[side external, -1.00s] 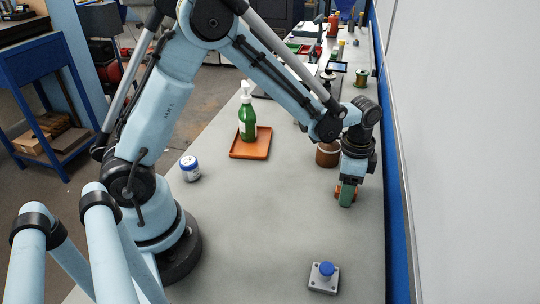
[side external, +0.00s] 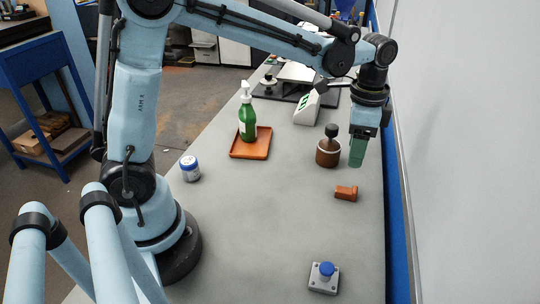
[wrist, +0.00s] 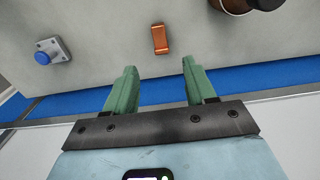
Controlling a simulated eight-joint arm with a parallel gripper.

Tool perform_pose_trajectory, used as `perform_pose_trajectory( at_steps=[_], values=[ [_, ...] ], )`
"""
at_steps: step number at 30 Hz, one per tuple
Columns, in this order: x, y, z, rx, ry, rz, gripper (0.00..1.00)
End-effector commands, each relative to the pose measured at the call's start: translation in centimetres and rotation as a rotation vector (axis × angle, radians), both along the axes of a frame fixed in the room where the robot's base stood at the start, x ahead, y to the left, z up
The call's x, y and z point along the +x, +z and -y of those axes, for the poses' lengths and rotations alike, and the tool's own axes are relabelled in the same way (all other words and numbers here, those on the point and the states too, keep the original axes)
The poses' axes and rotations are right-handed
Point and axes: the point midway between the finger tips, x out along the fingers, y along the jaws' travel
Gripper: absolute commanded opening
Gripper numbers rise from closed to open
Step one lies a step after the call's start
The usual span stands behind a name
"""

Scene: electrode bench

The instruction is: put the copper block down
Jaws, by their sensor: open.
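The copper block (side external: 346,193) lies on the grey bench top, right of the middle in the side view. It also shows in the wrist view (wrist: 160,39), beyond the fingertips and apart from them. My gripper (side external: 357,152) hangs above the bench with its green fingers pointing down, higher than the block and a little behind it in the side view. In the wrist view my gripper (wrist: 157,75) has its two green fingers spread apart with nothing between them.
A brown jar with a dark knob (side external: 327,152) stands close behind the block. A plate with a blue button (side external: 324,277) sits nearer the camera. A green bottle (side external: 247,120) stands on an orange tray (side external: 236,151). A small white jar (side external: 190,169) is at left. The bench's middle is clear.

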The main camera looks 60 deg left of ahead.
Motion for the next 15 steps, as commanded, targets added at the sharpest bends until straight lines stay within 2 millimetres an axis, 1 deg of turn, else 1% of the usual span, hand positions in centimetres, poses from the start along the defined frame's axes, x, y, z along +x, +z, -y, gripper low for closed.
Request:
perform_pose_trajectory(
  at_steps=[5,8,11,15],
  values=[
    [-0.3,1.0,-0.1,-0.001,0.012,0.01,0.55],
    [-1.0,1.7,-0.6,-0.008,0.057,0.045,0.55],
    [-2.4,2.6,-1.4,-0.02,0.138,0.108,0.55],
    [-4.8,3.6,-2.6,-0.051,0.28,0.217,0.55]
  ],
)
